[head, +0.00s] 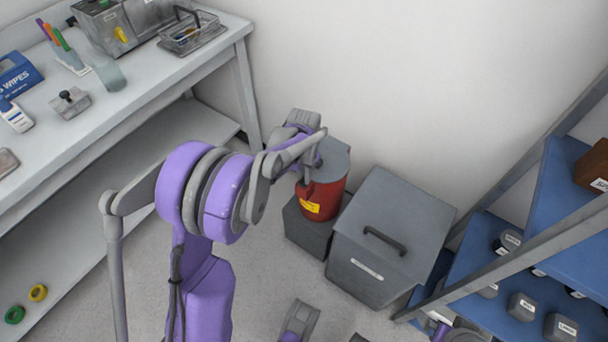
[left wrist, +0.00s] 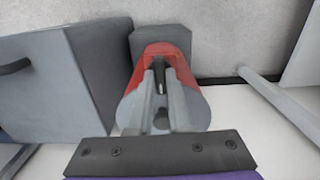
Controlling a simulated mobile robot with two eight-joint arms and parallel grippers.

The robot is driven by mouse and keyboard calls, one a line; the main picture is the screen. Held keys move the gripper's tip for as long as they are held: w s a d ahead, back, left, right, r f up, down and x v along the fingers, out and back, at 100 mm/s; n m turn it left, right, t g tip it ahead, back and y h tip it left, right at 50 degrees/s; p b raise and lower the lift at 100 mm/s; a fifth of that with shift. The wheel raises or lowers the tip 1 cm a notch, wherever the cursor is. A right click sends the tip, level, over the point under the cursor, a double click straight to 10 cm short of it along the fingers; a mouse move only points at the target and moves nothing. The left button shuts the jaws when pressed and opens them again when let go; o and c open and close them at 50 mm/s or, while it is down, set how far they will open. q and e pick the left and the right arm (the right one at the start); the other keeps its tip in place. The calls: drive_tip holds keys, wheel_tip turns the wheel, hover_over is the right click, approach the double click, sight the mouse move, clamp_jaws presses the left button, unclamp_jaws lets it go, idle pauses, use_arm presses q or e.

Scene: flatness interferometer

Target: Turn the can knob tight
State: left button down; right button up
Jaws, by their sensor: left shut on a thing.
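A red can (head: 325,198) with a grey lid (head: 336,155) and a yellow label stands on a dark block against the wall. My left gripper (head: 311,168) is over the can's lid, reaching it from the left. In the left wrist view the two fingers (left wrist: 159,92) lie over the grey lid (left wrist: 194,108), with the red can wall (left wrist: 165,50) beyond them.
A grey bin (head: 385,235) with a dark handle stands close to the right of the can. The dark block (head: 308,232) is under the can. A workbench (head: 150,95) is at left, and blue shelves (head: 470,265) with weights are at right. Some floor is clear in front.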

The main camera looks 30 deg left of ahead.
use_arm(q)
drive_tip(key=c, duration=0.8)
unclamp_jaws()
drive_tip(key=shift+c, duration=0.2)
wheel_tip(320, 180, up, 11)
drive_tip(key=p, duration=0.2)
use_arm(e)
wheel_tip(320, 180, up, 3)
drive_tip(key=shift+f, duration=0.15)
use_arm(q)
drive_tip(key=s+d+t, duration=0.2)
drive_tip(key=s+d, duration=0.2)
drive_tip(key=s, duration=0.4)
drive_tip(key=s+d+r+t, duration=0.1)
drive_tip(key=s+d, duration=0.2)
drive_tip(key=s, duration=0.4)
drive_tip(key=s+d+t, duration=0.2)
drive_tip(key=s+d, duration=0.2)
drive_tip(key=s, duration=0.4)
wheel_tip(320, 180, up, 16)
drive_tip(key=w+p, duration=0.2)
drive_tip(key=p, duration=1.2)
drive_tip(key=shift+w+a+n, duration=0.15)
drive_tip(key=shift+a+n, duration=0.05)
drive_tip(key=shift+n, duration=0.1)
use_arm(e)
wheel_tip(320, 180, up, 15)
drive_tip(key=w, duration=0.2)
drive_tip(key=shift+t, duration=0.4)
